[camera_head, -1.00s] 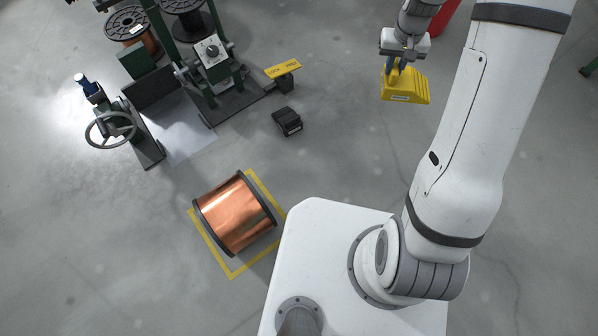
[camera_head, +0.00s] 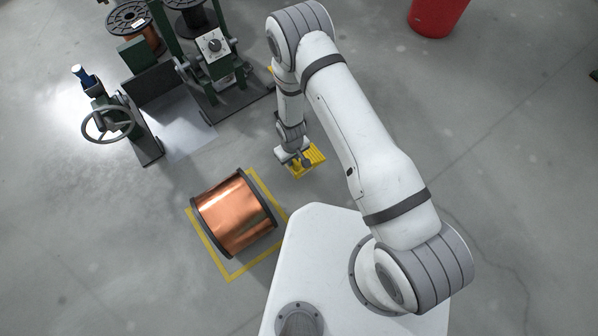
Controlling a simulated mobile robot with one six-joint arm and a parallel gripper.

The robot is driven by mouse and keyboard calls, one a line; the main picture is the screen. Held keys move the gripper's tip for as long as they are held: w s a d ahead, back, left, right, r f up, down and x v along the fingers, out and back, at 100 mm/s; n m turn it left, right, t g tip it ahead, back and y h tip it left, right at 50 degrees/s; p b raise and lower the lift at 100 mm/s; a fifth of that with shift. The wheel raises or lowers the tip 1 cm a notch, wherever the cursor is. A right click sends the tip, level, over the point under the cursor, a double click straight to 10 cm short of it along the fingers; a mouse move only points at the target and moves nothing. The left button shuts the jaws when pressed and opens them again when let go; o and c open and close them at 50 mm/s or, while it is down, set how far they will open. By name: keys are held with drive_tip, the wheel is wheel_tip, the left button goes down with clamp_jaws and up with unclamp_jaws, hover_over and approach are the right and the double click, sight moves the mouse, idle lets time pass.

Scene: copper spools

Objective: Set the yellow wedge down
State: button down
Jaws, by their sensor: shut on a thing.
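The yellow wedge (camera_head: 312,158) is ribbed and sits in my gripper (camera_head: 299,163), to the right of the copper spool. My gripper covers its left part, and I cannot tell whether its underside touches the floor. The copper spool (camera_head: 233,216) lies on its side with dark flanges, inside a yellow outline (camera_head: 213,257) marked on the floor. The wedge is apart from the spool, with a strip of bare floor between them.
A green machine frame (camera_head: 215,62) with a control box stands at the upper left. A handwheel stand (camera_head: 108,125) is left of it, with spools (camera_head: 131,23) behind. A red bin (camera_head: 436,14) is at the top right. Floor at right is clear.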

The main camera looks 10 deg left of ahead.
wheel_tip(320, 180, down, 10)
drive_tip(key=b, duration=0.3)
drive_tip(key=shift+b, duration=0.4)
drive_tip(key=shift+f, duration=0.15)
drive_tip(key=c, duration=1.4)
unclamp_jaws()
drive_tip(key=shift+s, duration=0.1)
drive_tip(key=shift+o, duration=0.2)
wheel_tip(320, 180, up, 12)
drive_tip(key=p, duration=0.5)
drive_tip(key=shift+r, duration=0.2)
